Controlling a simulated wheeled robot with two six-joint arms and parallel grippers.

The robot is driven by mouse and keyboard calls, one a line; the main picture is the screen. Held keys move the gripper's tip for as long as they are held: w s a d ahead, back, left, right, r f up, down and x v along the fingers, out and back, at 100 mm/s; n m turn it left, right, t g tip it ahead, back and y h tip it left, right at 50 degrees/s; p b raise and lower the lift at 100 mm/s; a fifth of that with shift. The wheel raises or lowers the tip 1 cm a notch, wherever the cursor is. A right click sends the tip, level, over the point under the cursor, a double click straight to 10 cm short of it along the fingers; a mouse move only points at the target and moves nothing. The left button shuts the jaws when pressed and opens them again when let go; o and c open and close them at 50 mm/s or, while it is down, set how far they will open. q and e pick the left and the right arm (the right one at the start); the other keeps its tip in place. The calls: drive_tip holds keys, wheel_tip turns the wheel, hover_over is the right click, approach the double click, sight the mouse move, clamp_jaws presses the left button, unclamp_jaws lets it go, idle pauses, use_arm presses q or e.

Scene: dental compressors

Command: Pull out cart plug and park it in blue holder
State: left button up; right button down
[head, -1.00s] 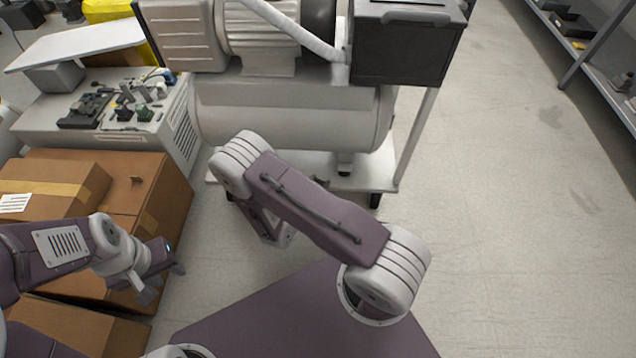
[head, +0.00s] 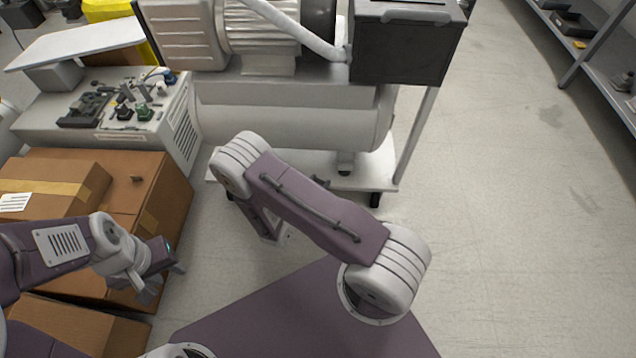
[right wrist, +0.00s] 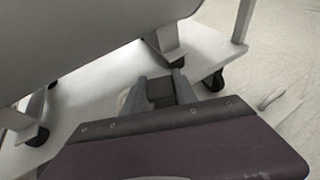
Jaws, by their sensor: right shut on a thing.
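My right gripper (right wrist: 162,92) is low beside the cart's white base shelf (right wrist: 95,95) in the right wrist view. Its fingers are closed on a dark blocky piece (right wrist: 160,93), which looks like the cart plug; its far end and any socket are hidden. In the head view my own right arm hides this gripper. My left gripper (head: 164,280) is open and empty over the cardboard boxes at the left. A small blue piece (head: 170,77) sits on the grey cabinet; I cannot tell whether it is the blue holder.
The compressor cart with its grey tank (head: 290,115) stands ahead, on casters (right wrist: 214,81). A grey cabinet (head: 60,135) with small fittings and cardboard boxes (head: 150,180) fill the left. A metal shelf (head: 600,75) stands far right. The floor (head: 500,200) between is clear.

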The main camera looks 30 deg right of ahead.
drive_tip(key=shift+f, duration=0.4)
drive_tip(key=c, duration=1.3)
unclamp_jaws()
drive_tip(key=shift+o, duration=0.2)
drive_tip(key=p+v, duration=0.1)
drive_tip(key=v, duration=0.2)
drive_tip(key=shift+a+r, duration=0.1)
drive_tip(key=shift+r, duration=0.05)
drive_tip(key=p+v, duration=0.3)
drive_tip(key=v, duration=0.4)
drive_tip(key=shift+s+a+p, duration=0.25)
drive_tip(key=shift+a+p, duration=0.05)
drive_tip(key=shift+a, duration=0.05)
drive_tip(key=shift+d, duration=0.1)
